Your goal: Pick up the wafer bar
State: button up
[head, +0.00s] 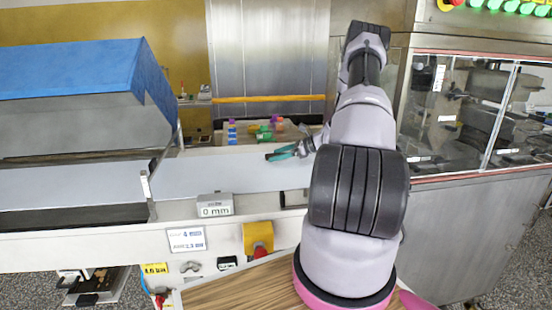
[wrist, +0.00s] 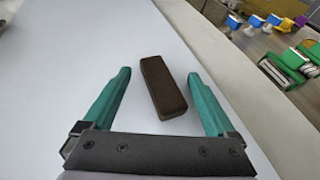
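The wafer bar (wrist: 163,87) is a dark brown rectangular block lying on the pale belt (wrist: 60,60) in the wrist view. My gripper (wrist: 158,88) has two teal fingers spread wide, one on each side of the bar. The bar sits between the fingers, nearer the right one, and is slightly tilted in the picture. A gap shows on the left, and a smaller one on the right. In the head view my gripper (head: 283,154) is over the belt's far side, and I cannot make out the bar there.
Past the belt's edge stand colourful small items, including green ones (wrist: 290,66). In the head view a blue-covered machine (head: 80,70) is at left, a glass-fronted steel cabinet (head: 480,110) at right. A "0 mm" display (head: 215,208) stands at the belt's near edge.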

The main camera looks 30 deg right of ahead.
jog(key=c, duration=1.3)
